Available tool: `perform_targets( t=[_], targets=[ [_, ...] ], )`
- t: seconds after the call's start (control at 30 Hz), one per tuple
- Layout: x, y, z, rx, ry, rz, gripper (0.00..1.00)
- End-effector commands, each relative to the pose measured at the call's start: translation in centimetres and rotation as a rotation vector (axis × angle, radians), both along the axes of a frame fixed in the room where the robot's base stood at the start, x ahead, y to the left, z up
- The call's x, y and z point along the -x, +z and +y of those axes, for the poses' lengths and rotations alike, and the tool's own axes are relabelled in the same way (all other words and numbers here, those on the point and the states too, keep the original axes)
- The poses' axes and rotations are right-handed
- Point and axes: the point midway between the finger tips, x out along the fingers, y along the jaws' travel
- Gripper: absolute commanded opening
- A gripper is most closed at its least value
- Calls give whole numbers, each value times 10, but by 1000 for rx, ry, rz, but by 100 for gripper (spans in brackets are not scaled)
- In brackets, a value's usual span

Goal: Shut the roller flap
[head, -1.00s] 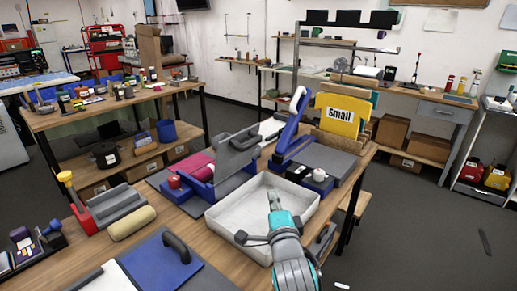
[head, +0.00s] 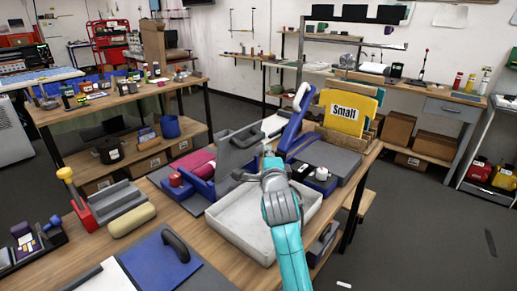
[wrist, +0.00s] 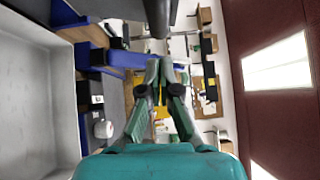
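The roller flap (head: 236,153) is a grey plate standing raised on a blue machine (head: 202,188) on the wooden bench, with a dark bar handle along its top. Its underside and hinge are partly hidden. My gripper (head: 264,154) is just right of the flap, above the back of the white tray. In the wrist view my gripper (wrist: 160,82) has its fingertips together with nothing visible between them. A dark rounded bar (wrist: 159,18), seemingly the flap's handle, is at the top edge there, apart from the fingertips.
The white tray (head: 240,246) lies under my arm. A blue lever press (head: 298,120), a yellow "Small" folder (head: 346,112) and a grey block with small jars (head: 345,160) stand to the right.

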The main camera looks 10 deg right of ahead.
Motion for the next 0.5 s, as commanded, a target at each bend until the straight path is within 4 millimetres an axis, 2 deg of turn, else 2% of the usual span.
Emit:
perform_targets(
  t=[0.03,0.2,0.5],
  targets=[
    [-6,1,8,1,4,-1,0],
    [-20,2,18,1,3,-1,0],
    [-26,2,22,0,2,0,0]
  ],
)
